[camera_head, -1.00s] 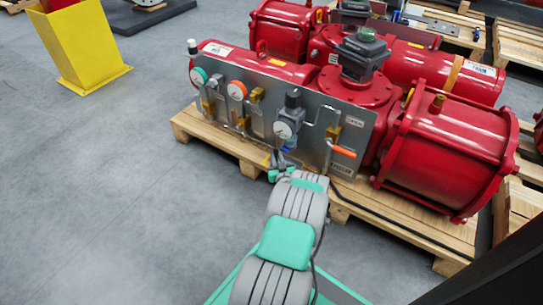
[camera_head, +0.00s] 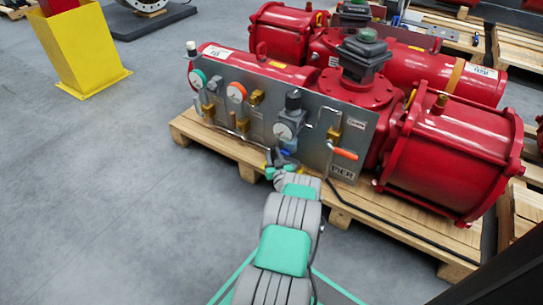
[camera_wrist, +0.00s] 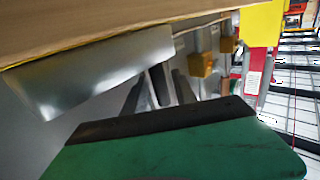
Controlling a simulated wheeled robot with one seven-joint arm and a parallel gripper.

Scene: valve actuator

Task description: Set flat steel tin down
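In the wrist view, a smooth silver metal piece (camera_wrist: 95,75) with a bent lower edge, which looks like the flat steel tin, lies tilted along the edge of a tan surface. My gripper (camera_wrist: 165,84) shows as dark narrow fingers near its right end; whether they touch or hold it is unclear. In the head view, my gripper (camera_head: 281,162) is small, low in front of the grey gauge panel (camera_head: 262,120), beside the pallet's near edge. The tin cannot be made out there.
Red actuator cylinders (camera_head: 450,155) stand behind the panel on a wooden pallet (camera_head: 375,205). An orange-handled lever (camera_head: 344,154) and gauges (camera_head: 283,131) stick out from the panel. A yellow post (camera_head: 80,50) stands at left. Grey floor (camera_head: 110,190) is clear at left.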

